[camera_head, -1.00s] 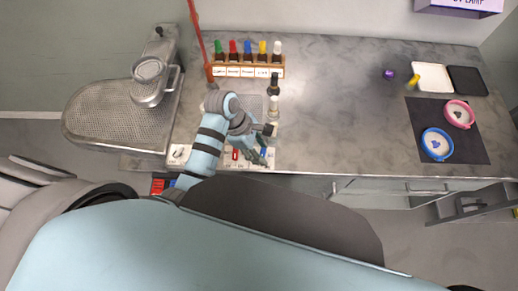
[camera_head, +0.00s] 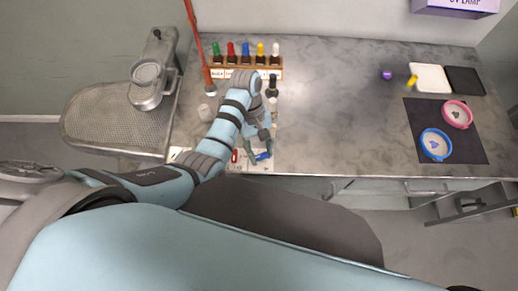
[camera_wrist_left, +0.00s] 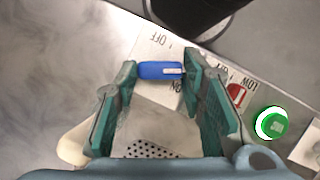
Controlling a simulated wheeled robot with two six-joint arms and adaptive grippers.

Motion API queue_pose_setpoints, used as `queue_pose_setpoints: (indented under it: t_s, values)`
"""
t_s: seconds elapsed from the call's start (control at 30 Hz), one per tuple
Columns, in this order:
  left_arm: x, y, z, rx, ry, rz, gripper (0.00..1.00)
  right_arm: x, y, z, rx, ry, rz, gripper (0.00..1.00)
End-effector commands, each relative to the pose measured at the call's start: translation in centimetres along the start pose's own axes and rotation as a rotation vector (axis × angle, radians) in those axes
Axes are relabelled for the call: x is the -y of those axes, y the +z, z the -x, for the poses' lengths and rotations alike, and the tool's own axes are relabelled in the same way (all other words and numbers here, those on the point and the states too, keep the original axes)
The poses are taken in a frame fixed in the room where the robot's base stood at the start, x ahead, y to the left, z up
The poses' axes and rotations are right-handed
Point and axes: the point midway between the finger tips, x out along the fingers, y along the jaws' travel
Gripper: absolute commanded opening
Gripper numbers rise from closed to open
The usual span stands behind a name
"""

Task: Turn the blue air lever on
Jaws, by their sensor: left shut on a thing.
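The blue lever (camera_head: 263,156) is on the panel at the counter's front edge, right of a red lever (camera_head: 235,156). In the left wrist view the blue lever (camera_wrist_left: 160,70) lies crosswise between the two fingertips. An OFF label is above it and an ON label is partly visible below. My left gripper (camera_head: 258,152) reaches down to the panel and is shut on the blue lever, one teal finger at each end. The lever's pivot is hard to make out. My right gripper is not in view.
In the left wrist view, the red knob (camera_wrist_left: 237,94) and a green button (camera_wrist_left: 272,124) are close beside the right finger. Behind the arm stands a rack (camera_head: 217,73) of coloured bottles. A dark bottle (camera_head: 273,84) stands near the arm.

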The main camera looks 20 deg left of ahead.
Motion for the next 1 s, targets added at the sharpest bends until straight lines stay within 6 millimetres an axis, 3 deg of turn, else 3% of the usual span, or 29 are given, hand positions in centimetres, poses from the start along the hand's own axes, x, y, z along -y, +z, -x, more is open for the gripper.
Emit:
queue_pose_setpoints:
  t_s: [0.5, 1.0]
  values:
    - [-0.38, 0.1, -0.02, 0.001, -0.144, -0.351, 0.09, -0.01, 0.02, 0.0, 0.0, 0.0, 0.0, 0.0]
    - [-0.44, 0.09, -0.02, -0.001, -0.177, -0.429, 0.09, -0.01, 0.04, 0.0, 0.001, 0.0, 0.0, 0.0]
